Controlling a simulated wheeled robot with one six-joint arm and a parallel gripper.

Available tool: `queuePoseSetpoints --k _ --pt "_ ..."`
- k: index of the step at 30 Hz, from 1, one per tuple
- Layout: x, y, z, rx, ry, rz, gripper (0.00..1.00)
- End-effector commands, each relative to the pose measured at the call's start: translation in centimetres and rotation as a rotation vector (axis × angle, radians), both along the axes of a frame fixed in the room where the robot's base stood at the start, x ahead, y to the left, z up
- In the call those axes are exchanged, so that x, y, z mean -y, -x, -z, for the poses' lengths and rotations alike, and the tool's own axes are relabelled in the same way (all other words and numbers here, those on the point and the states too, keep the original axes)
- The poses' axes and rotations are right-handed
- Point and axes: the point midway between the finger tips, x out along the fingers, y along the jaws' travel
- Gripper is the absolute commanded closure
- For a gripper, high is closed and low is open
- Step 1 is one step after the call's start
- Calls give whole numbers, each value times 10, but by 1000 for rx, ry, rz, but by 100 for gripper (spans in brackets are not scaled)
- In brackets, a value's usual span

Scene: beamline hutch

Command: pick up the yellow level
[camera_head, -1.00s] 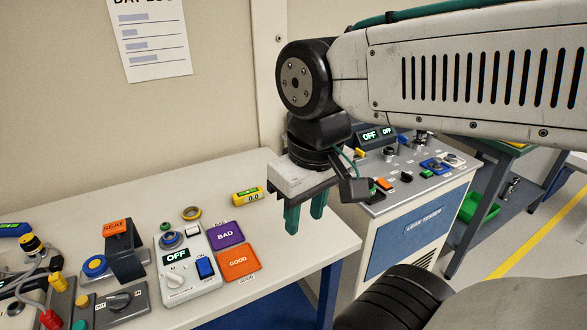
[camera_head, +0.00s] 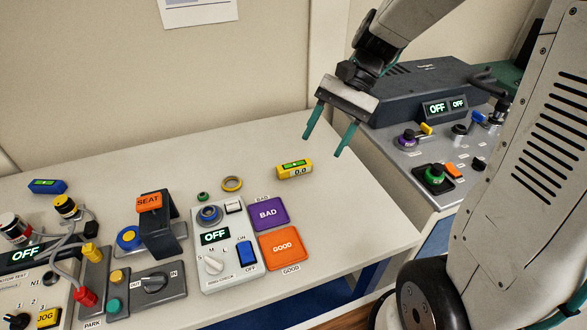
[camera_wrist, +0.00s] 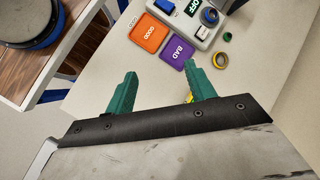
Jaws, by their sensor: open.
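The yellow level (camera_head: 294,170) lies on the white table, right of a yellow ring and above the purple BAD pad. It is a small yellow block with a green vial and a 0.0 readout. My gripper (camera_head: 324,146) is open and empty, with two green fingers, up and to the right of the level and apart from it. In the wrist view my gripper (camera_wrist: 160,85) points over the table. A small yellow bit of the level (camera_wrist: 190,98) shows beside the right finger; the rest is hidden behind the gripper.
Left of the level are a yellow ring (camera_head: 232,184), the purple BAD pad (camera_head: 269,214), the orange GOOD pad (camera_head: 281,248) and a white control box (camera_head: 226,262). A grey console (camera_head: 425,150) stands to the right. The table is clear behind the level.

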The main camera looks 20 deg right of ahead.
Motion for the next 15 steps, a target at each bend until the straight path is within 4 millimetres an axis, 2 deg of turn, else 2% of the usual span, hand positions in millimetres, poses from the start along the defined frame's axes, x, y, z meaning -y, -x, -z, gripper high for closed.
queuePoseSetpoints --k 1,3,9,15 --pt "4 -17 15 -58 -46 64 45" --pt "8 -39 33 -126 -107 151 45" --pt "28 -96 94 -311 -278 401 45" --pt "47 -130 149 -444 -402 586 45"
